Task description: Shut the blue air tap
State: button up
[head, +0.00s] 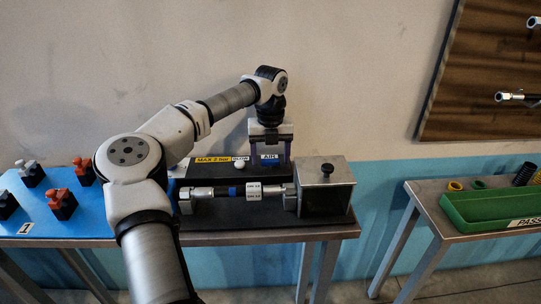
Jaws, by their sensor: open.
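My gripper (271,158) points down over the back of the black bench rig, right of the middle of the head view. Its two fingers are apart, one on each side of a blue label reading AIR (269,156). I cannot make out the blue air tap's handle for certain; the gripper covers part of that spot. Whether the fingers touch anything there cannot be told.
A horizontal fitting with a blue band (232,192) runs to a metal block (325,197) with a black knob. A yellow label (211,160) and white knob (238,163) are left of the gripper. A blue board (95,215) holds clamps; a green tray (490,208) stands right.

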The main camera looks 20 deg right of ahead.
aim_at(271, 160)
notch_tip(271, 160, up, 14)
jog(key=b, duration=0.1)
jog(key=shift+f, duration=0.2)
dwell(0.3)
